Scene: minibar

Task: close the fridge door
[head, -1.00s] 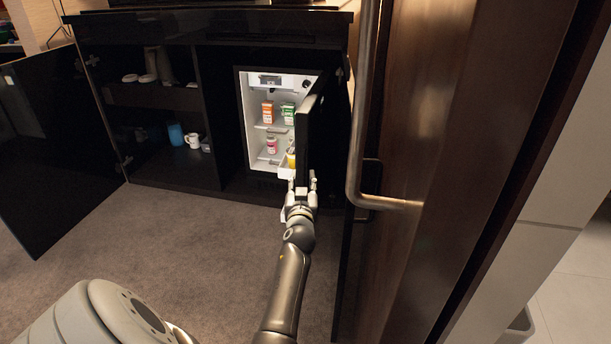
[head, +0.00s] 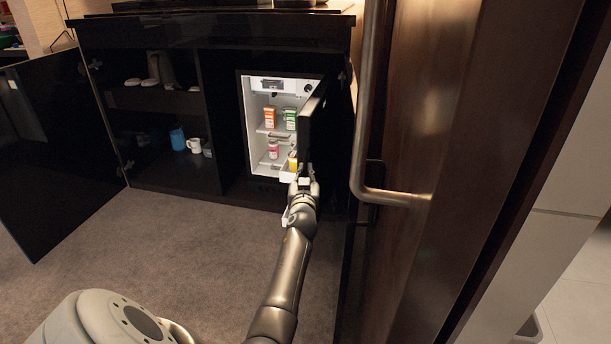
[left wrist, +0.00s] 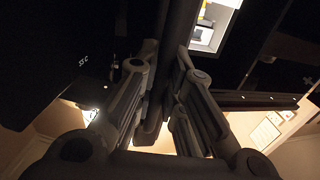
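The small fridge (head: 250,135) sits in the right bay of the black cabinet, its lit white inside showing. Its dark door (head: 313,125) stands open, hinged on the right and swung out toward me. My left gripper (head: 304,173) is at the low part of the door's free edge. In the left wrist view, the two fingers (left wrist: 166,60) lie close on either side of a dark panel that looks like the door edge, and they appear shut on it. The exact contact is hard to see in the dark. My right gripper is not in view.
Small bottles and cartons (head: 280,120) stand in the fridge. The left cabinet door (head: 50,150) is open, with cups and a blue tumbler (head: 177,138) inside. A large wooden door with a metal handle (head: 357,150) stands close on the right. Carpet (head: 170,240) in front is clear.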

